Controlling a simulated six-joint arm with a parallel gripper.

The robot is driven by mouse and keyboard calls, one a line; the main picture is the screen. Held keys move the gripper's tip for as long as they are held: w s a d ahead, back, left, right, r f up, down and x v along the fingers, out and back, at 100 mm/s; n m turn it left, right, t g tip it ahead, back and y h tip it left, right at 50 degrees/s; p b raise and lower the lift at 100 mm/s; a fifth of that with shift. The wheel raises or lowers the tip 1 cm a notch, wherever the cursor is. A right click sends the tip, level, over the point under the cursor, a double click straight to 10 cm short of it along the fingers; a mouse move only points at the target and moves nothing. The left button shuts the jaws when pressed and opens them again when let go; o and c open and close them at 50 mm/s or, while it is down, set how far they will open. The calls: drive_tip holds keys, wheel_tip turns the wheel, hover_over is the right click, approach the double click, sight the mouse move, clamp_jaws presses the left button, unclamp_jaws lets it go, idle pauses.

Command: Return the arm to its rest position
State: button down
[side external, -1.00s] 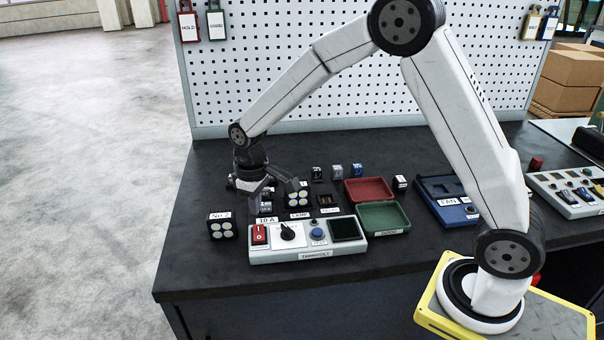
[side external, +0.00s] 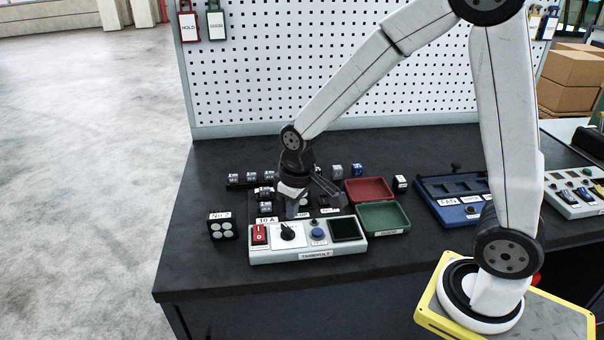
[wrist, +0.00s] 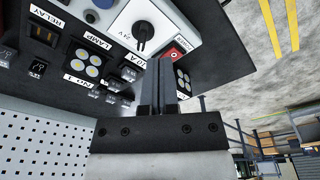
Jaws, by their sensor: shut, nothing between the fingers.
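My gripper (side external: 298,205) is over the parts behind the grey control panel (side external: 307,247) in the side view, and hides some of them. In the wrist view its two fingers (wrist: 167,85) are together with nothing between them. The panel carries a red switch, a dark knob, a blue button and a dark screen. A lamp block (wrist: 89,62) with several round lights shows in the wrist view near the LAMP label. Another light block (side external: 222,225), labelled No.2, stands left of the panel.
A red tray (side external: 369,181) and a green tray (side external: 405,225) stand right of my gripper. A blue case (side external: 425,193) is farther right. The white pegboard (side external: 330,70) rises behind the black table. The table's left front is clear.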

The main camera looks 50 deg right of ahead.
drive_tip(key=s+d+m+t, duration=0.1)
drive_tip(key=s, duration=0.8)
drive_tip(key=shift+d+f, duration=0.15)
drive_tip(key=shift+d, duration=0.05)
